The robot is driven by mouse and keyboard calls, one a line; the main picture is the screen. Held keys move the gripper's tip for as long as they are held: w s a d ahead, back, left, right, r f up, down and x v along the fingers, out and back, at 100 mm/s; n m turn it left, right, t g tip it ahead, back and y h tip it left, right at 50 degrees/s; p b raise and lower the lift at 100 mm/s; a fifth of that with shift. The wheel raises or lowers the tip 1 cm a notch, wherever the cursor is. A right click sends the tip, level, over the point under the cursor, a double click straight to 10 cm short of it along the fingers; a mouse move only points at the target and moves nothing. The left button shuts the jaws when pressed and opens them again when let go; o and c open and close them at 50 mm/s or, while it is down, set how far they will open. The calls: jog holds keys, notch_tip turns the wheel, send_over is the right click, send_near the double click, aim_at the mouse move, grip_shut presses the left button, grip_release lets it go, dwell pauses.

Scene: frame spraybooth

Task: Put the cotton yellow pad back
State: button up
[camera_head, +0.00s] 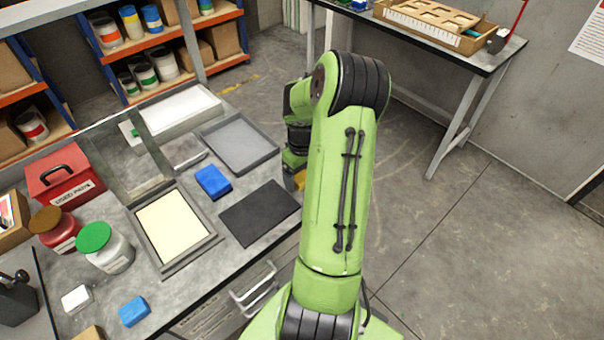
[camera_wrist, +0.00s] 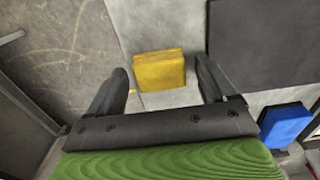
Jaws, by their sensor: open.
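The yellow pad (camera_wrist: 160,70) lies flat on the grey bench top. In the head view only a sliver of it (camera_head: 300,179) shows beside my arm, near the bench edge. My gripper (camera_wrist: 163,82) is open and empty. In the wrist view its two dark fingers stand left and right of the pad's near side, with visible gaps to both. I cannot tell the height of the fingers above the bench. In the head view my gripper is mostly hidden behind my green arm.
A black mat (camera_head: 260,212), blue pad (camera_head: 213,182) and grey tray (camera_head: 239,143) lie near the pad. A framed cream panel (camera_head: 170,228), clear upright screen (camera_head: 127,155), red box (camera_head: 64,180) and green-lidded jar (camera_head: 106,249) stand farther left. Another blue pad (camera_head: 134,311) lies in front.

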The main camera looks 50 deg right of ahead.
aim_at(301, 177)
notch_tip(301, 177, up, 12)
jog(key=p, duration=0.2)
jog(key=shift+r, duration=0.15)
jog(key=w+a+r+n+t+h, duration=0.1)
jog(key=a+r, duration=0.4)
jog(key=a, duration=0.3)
jog(key=w+a+r+n+h, duration=0.1)
jog(key=a+r, duration=0.4)
jog(key=a, duration=0.3)
jog(key=s+a+r+t+y, duration=0.2)
jog(key=s+a+t, duration=0.2)
jog(key=s+a, duration=0.7)
jog(key=a, duration=0.3)
jog(key=shift+a+n+t, duration=0.3)
jog(key=shift+a, duration=0.05)
jog(key=shift+f, duration=0.1)
